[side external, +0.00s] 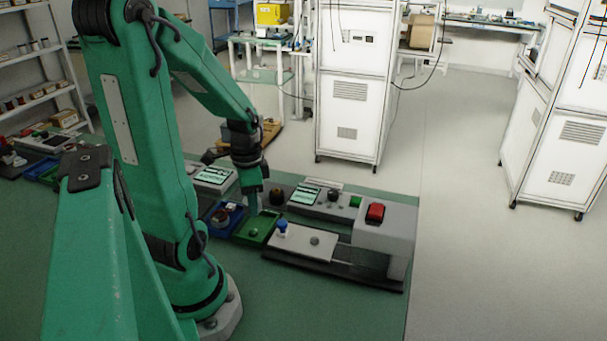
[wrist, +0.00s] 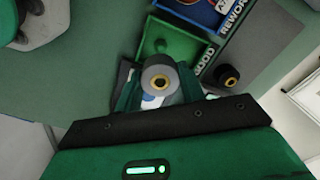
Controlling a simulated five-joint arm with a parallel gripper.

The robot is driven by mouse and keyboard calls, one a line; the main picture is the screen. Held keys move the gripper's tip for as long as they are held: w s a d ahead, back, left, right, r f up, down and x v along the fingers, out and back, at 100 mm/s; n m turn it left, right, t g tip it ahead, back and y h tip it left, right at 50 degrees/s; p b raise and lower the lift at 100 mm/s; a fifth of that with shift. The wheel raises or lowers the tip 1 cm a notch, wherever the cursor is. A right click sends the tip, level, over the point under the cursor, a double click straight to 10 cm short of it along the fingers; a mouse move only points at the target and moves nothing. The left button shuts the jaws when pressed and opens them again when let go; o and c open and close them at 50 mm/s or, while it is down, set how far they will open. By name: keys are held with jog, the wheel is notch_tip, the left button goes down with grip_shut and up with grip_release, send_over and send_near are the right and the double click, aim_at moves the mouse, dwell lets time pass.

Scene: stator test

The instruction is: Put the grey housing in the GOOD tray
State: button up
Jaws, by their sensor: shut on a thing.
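The grey housing (wrist: 160,73) is a grey ring with a brass-coloured, dark-centred middle, seen end-on in the wrist view. My gripper (wrist: 160,88) is shut on it, with a finger on either side. The green GOOD tray (wrist: 176,46), with its white label, lies just beyond the housing in the wrist view. A small round piece shows inside the tray. In the side view my gripper (side external: 252,203) points down over the tray area, and the GOOD tray (side external: 246,241) is just below it. The housing is hard to make out there.
The blue REWORK tray (wrist: 207,14) adjoins the GOOD tray and holds parts. It also shows in the side view (side external: 213,224). A black knob-like part (wrist: 227,75) stands nearby. A grey test station with a red button (side external: 375,212) and a blue-topped piece (side external: 282,226) are to the right.

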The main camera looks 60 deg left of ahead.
jog(key=shift+s+a, duration=0.2)
jog(key=shift+f, duration=0.2)
jog(key=shift+f, duration=2.2)
jog(key=o, duration=1.1)
jog(key=shift+r, duration=0.15)
jog(key=shift+r, duration=3.7)
